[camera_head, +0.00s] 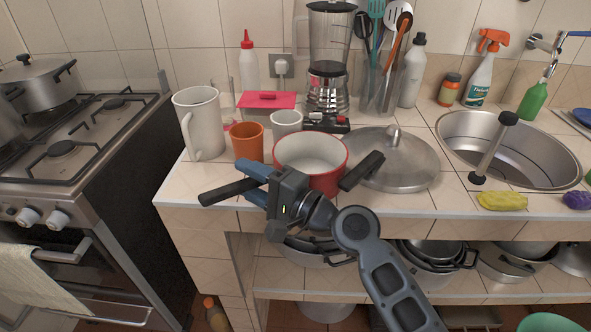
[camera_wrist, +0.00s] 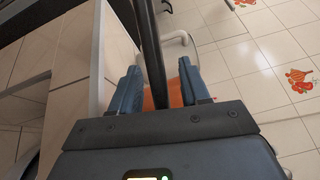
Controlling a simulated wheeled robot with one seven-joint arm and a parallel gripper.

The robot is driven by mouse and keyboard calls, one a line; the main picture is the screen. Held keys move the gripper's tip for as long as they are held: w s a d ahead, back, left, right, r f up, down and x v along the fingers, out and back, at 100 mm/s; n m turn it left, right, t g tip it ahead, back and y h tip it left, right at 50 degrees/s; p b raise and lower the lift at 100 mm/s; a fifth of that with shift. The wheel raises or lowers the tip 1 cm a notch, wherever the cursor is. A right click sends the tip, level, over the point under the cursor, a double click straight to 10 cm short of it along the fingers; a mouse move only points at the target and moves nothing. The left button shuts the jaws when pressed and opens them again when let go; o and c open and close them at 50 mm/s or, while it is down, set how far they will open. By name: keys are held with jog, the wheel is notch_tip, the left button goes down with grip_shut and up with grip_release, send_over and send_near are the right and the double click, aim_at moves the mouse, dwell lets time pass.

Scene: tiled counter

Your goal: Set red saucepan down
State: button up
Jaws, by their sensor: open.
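The red saucepan (camera_head: 342,177), white inside, is upright at the front of the counter, beside the metal lid. Its lower front is hidden behind my gripper, so I cannot tell whether its base touches the tiles. A black handle (camera_head: 228,192) sticks out to the left past my gripper (camera_head: 252,182). Another short black handle (camera_head: 362,171) shows at the pan's right. In the wrist view, a black bar (camera_wrist: 150,50) runs between the blue fingers of my gripper (camera_wrist: 159,85), with gaps on both sides. The fingers are open. Where the bar joins the pan is hidden.
An orange cup (camera_head: 248,142), white cup (camera_head: 286,124) and tall white mug (camera_head: 199,122) stand left of and behind the pan. The metal lid (camera_head: 410,165) lies right, before the sink (camera_head: 470,130). The counter's front edge is close below. Pots fill the shelf underneath.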

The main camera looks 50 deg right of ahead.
jog(key=shift+c, duration=0.3)
grip_shut()
dwell(0.4)
